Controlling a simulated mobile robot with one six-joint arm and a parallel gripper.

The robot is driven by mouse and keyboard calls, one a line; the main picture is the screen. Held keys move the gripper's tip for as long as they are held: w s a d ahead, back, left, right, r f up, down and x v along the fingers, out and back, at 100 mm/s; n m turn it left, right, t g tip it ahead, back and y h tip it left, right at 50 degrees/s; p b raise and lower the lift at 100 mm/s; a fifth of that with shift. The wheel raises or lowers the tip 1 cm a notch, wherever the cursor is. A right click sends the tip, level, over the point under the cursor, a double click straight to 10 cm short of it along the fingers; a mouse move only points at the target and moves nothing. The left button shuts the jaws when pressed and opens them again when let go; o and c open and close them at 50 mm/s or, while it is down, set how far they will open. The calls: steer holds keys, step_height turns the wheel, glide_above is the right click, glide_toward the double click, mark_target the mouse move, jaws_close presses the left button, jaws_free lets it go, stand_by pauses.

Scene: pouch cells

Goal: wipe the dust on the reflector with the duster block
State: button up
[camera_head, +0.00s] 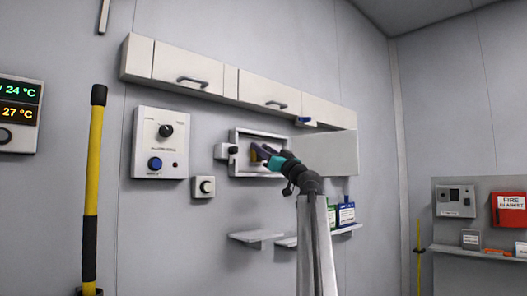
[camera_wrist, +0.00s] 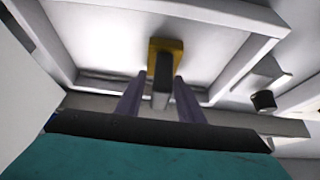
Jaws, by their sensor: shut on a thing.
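The duster block (camera_wrist: 165,45) has a yellow pad and a dark grey handle. In the wrist view my gripper (camera_wrist: 161,77) is shut on the handle, one finger on each side, with the pad ahead of the fingertips. The pad is at or close to the pale inner panel that looks like the reflector (camera_wrist: 110,40); I cannot tell whether they touch. In the head view my gripper (camera_head: 260,151) reaches into an open wall box, and the yellow block (camera_head: 253,154) shows inside. I cannot make out dust on the panel.
The wall box (camera_head: 234,167) has its door (camera_head: 328,153) swung open to the right. Cabinets (camera_head: 185,68) hang above. A control panel (camera_head: 160,143) and small shelves (camera_head: 256,236) surround it. A dark knob (camera_wrist: 263,100) sits by the box's right edge in the wrist view.

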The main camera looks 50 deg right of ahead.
steer(key=shift+a, duration=0.15)
steer(key=shift+w+a+b, duration=0.15)
steer(key=shift+a+b, duration=0.2)
steer(key=shift+a, duration=0.5)
steer(key=shift+w+a+b, duration=0.1)
steer(key=shift+a+b, duration=0.25)
steer(key=shift+a, duration=0.5)
steer(key=shift+s, duration=0.2)
steer(key=shift+s+a+b, duration=0.2)
steer(key=shift+s+b, duration=0.55)
steer(key=shift+s, duration=2.05)
steer(key=shift+s, duration=0.1)
steer(key=s+b, duration=0.1)
steer(key=s, duration=0.1)
steer(key=shift+s+a+b, duration=0.1)
steer(key=shift+s+b, duration=0.2)
steer(key=shift+s, duration=0.05)
